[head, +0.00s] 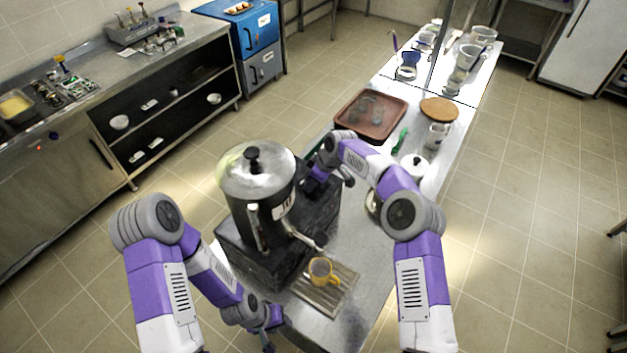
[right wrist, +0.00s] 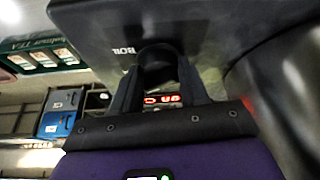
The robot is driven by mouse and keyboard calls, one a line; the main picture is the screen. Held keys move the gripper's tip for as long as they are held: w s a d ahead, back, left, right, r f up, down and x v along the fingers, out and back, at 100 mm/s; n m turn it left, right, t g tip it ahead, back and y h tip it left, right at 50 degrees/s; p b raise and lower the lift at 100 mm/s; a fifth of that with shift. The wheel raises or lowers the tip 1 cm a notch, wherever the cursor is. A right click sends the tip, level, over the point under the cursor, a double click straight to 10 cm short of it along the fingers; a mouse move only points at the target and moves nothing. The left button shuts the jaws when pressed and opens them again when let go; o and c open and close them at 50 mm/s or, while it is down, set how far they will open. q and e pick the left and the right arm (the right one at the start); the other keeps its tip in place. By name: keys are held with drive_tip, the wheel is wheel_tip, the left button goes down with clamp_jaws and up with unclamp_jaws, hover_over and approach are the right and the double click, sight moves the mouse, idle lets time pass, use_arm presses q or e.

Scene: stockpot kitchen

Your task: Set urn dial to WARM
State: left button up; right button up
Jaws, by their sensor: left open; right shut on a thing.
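The urn (head: 250,205) is a steel and black pot with a domed lid and a spout, standing on a dark block on the counter. My right gripper (head: 310,183) is at the urn's far right side, partly hidden by my arm. In the right wrist view my right gripper (right wrist: 157,82) is shut on a round dark dial (right wrist: 158,56) on a dark panel. The word BOIL shows upside down left of the dial; I see no WARM mark or pointer. My left gripper (head: 268,338) is open and empty, low beside the counter's near end.
A brown tray (head: 371,115), a round wooden board (head: 439,109) and a white lidded pot (head: 414,165) are further along the counter. Red lit digits (right wrist: 163,99) show between my right fingers.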

idle(0.3)
drive_tip(key=o, duration=1)
drive_tip(key=shift+b+v, duration=0.5)
drive_tip(key=shift+v, duration=3.3)
